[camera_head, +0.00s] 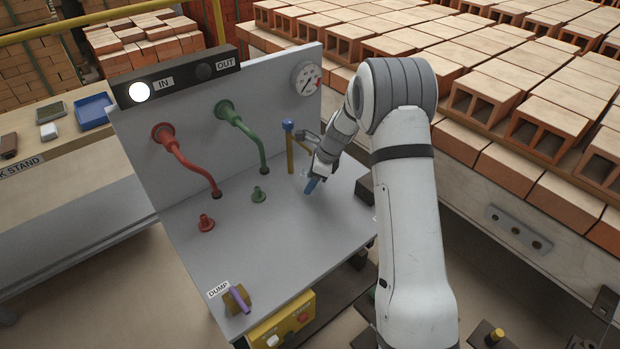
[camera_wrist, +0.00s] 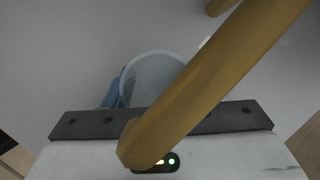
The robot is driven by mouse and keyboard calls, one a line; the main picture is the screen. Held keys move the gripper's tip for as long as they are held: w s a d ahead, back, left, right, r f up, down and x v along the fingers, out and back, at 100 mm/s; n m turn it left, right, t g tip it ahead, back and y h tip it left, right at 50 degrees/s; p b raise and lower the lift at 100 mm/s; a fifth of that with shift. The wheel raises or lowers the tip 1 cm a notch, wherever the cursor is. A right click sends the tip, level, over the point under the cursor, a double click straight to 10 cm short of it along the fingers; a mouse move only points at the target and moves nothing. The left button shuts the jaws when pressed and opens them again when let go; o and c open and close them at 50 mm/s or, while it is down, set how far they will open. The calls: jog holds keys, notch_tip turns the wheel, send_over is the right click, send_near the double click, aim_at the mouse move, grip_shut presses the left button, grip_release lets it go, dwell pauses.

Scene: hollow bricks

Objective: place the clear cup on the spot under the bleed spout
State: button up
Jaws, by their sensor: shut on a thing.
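My gripper (camera_head: 313,183) is low over the grey bench top, beside the brass bleed pipe (camera_head: 290,157) with its blue knob (camera_head: 288,125). In the wrist view the clear cup (camera_wrist: 143,72) shows as a round pale rim. A blue finger pad (camera_wrist: 113,97) lies against its left side. My gripper is shut on the cup. The brass spout (camera_wrist: 215,80) crosses the wrist view diagonally, in front of the cup's right part. In the head view I cannot make out the cup. The spot is not clearly seen, and I cannot tell whether the cup touches the bench.
The upright panel (camera_head: 245,95) behind carries a red pipe (camera_head: 180,158), a green pipe (camera_head: 245,135) and a gauge (camera_head: 306,78). Red and green stubs stand on the bench, and a DUMP valve (camera_head: 237,299) is at its front. Stacked bricks (camera_head: 485,90) fill the right.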

jog(key=shift+a+r, duration=0.15)
jog(key=shift+a, duration=0.05)
jog(key=shift+f, duration=0.25)
jog(key=o, duration=1)
jog(key=shift+c, duration=0.2)
